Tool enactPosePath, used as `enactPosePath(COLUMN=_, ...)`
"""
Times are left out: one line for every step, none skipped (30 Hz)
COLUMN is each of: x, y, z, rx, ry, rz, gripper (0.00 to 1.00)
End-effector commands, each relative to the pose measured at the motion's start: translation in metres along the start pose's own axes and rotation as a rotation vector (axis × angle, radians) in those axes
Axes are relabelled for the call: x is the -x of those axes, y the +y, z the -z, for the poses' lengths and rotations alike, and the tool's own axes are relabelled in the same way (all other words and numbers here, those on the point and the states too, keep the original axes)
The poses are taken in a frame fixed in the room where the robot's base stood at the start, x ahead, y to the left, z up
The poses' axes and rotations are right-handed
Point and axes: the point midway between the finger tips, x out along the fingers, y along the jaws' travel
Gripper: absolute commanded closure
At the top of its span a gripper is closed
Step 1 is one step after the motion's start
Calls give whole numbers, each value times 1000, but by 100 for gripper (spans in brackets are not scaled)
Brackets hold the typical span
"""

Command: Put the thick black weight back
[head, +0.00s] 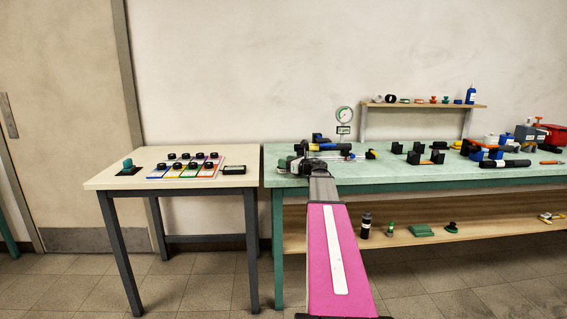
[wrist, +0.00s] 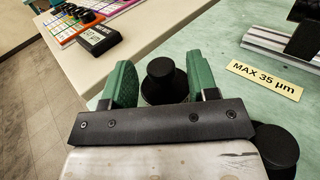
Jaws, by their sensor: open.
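In the wrist view a black weight (wrist: 164,84) with a round knob on top stands on the pale green bench between the green fingers of my gripper (wrist: 161,67). The fingers are open, one on each side, with a gap showing around the weight. Its lower part is hidden behind the gripper's dark crossbar. A second black round piece (wrist: 275,148) stands to the right of the gripper, partly cut off. I cannot tell from this view which is thicker. In the head view my gripper (head: 301,164) is over the bench's left end, and the arm hides what is beneath.
Right of my gripper are a "MAX 35 µm" label (wrist: 265,80) and a metal rail (wrist: 283,50). Tools crowd the bench's right.

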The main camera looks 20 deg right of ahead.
Motion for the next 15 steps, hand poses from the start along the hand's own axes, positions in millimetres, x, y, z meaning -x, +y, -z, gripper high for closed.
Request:
enactPosePath(x=13, y=2, z=0, rx=0, ry=0, rz=2, gripper=46)
enactPosePath(x=19, y=2, z=0, rx=0, ry=0, rz=2, gripper=46)
enactPosePath(x=28, y=2, z=0, rx=0, ry=0, rz=2, gripper=46)
enactPosePath(x=34, y=2, z=0, rx=0, ry=0, rz=2, gripper=46)
enactPosePath(x=40, y=2, z=0, rx=0, ry=0, rz=3, gripper=46)
enactPosePath(x=48, y=2, z=0, rx=0, ry=0, rz=2, gripper=46)
enactPosePath(x=54, y=2, z=0, rx=0, ry=0, rz=2, gripper=46)
enactPosePath(x=60, y=2, z=0, rx=0, ry=0, rz=2, gripper=46)
enactPosePath(x=67, y=2, z=0, rx=0, ry=0, rz=2, gripper=46)
enactPosePath(x=72, y=1, z=0, rx=0, ry=0, rz=2, gripper=46)
enactPosePath(x=76, y=1, z=0, rx=0, ry=0, rz=1, gripper=46)
enactPosePath(x=81, y=1, z=0, rx=0, ry=0, rz=1, gripper=46)
enactPosePath(x=84, y=1, z=0, rx=0, ry=0, rz=1, gripper=46)
enactPosePath(x=88, y=1, z=0, rx=0, ry=0, rz=1, gripper=46)
enactPosePath(x=91, y=1, z=0, rx=0, ry=0, rz=1, gripper=46)
